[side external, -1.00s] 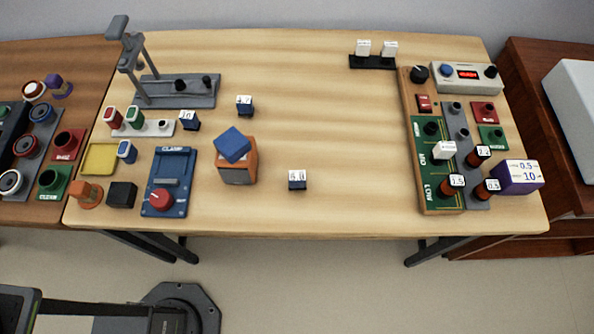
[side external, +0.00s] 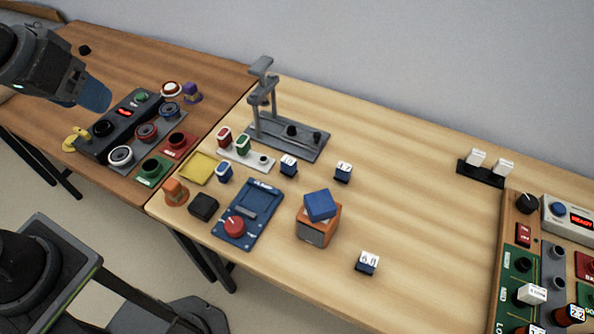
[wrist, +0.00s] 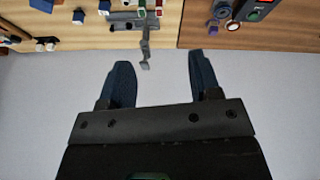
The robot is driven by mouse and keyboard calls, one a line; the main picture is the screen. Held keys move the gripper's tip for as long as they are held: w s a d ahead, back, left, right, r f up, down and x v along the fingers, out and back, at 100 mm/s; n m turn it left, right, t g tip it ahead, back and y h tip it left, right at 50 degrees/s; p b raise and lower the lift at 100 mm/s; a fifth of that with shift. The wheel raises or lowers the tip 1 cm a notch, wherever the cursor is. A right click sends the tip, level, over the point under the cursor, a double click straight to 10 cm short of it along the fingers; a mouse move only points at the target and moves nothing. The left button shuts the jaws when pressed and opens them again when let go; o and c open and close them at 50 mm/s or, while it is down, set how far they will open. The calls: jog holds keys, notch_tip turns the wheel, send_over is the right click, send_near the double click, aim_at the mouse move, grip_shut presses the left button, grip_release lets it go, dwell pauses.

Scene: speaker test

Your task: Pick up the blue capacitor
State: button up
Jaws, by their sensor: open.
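The blue capacitor (side external: 223,172), a small blue piece with a pale top, stands on the light wooden table beside the yellow tray (side external: 188,167). I cannot make it out in the wrist view. Similar red (side external: 224,137) and green (side external: 243,144) pieces stand in a white rack (side external: 247,157) just behind it. My gripper (side external: 98,98) is high at the upper left, over the brown table side and well away from the blue capacitor. In the wrist view its two blue fingers (wrist: 162,80) are wide apart with nothing between them.
A tall grey stand (side external: 263,98) rises behind the rack. A blue block sits on an orange box (side external: 317,232). The table middle is fairly clear.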

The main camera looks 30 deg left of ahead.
jog(key=w+d+n+g, duration=0.2)
jog(key=w+d+n, duration=0.2)
jog(key=w, duration=0.5)
jog(key=n+g+h, duration=0.1)
jog(key=n+g, duration=0.2)
jog(key=n, duration=0.8)
send_over(288, 160)
jog(key=a, duration=0.2)
notch_tip(288, 160, down, 18)
jog(key=f, duration=0.5)
jog(key=d+f, duration=0.1)
jog(key=f, duration=0.2)
jog(key=shift+d+f, duration=0.25)
jog(key=shift+f, duration=0.6)
jog(key=shift+d+f, duration=0.2)
jog(key=shift+f, duration=0.7)
jog(key=shift+d+f, duration=0.25)
jog(key=shift+f, duration=0.6)
jog(key=shift+c, duration=0.3)
jog(key=c, duration=0.9)
jog(key=shift+r, duration=0.1)
jog(key=shift+c, duration=0.2)
